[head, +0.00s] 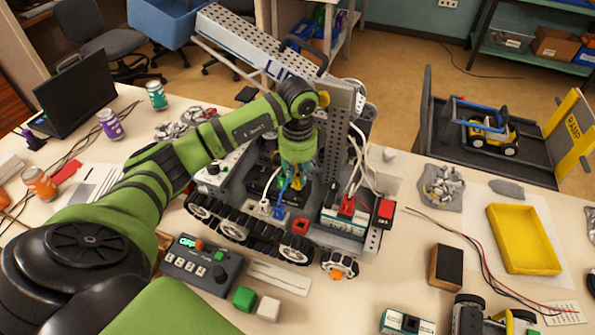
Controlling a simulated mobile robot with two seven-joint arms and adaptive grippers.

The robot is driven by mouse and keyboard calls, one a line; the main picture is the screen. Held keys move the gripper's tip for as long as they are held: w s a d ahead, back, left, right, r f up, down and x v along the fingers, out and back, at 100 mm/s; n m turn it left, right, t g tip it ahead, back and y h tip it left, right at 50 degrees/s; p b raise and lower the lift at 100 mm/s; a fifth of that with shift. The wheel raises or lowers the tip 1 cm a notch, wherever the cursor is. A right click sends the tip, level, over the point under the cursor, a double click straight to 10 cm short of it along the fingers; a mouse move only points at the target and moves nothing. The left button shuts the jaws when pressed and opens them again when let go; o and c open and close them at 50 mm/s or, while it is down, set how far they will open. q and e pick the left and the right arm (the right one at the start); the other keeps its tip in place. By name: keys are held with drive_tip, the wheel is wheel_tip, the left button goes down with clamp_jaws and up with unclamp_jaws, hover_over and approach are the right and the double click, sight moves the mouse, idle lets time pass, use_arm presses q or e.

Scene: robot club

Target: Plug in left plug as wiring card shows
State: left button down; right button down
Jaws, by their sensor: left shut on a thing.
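My left arm reaches in from the left to the tracked robot (232,218) at the middle of the table. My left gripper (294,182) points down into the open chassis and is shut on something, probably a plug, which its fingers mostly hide. A white plug-like piece (264,206) and a blue one (280,210) show just left of and below the fingers. The sockets cannot be made out. A pale card with lines (280,277) lies in front of the tracks; I cannot tell whether it is the wiring card. My right gripper is out of view.
A battery with a red connector (347,206) and white cables sits on the chassis's right. A yellow tray (524,238) and loose wires lie further right.

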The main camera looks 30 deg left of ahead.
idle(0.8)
use_arm(q)
drive_tip(key=shift+f+n+p, duration=0.1)
drive_tip(key=shift+n+p, duration=0.2)
drive_tip(key=shift+p, duration=0.25)
idle(0.5)
drive_tip(key=shift+f, duration=0.4)
idle(0.3)
idle(0.5)
drive_tip(key=shift+f+b, duration=0.35)
drive_tip(key=shift+f, duration=0.25)
idle(0.9)
drive_tip(key=shift+s, duration=0.1)
idle(0.5)
drive_tip(key=c, duration=1)
unclamp_jaws()
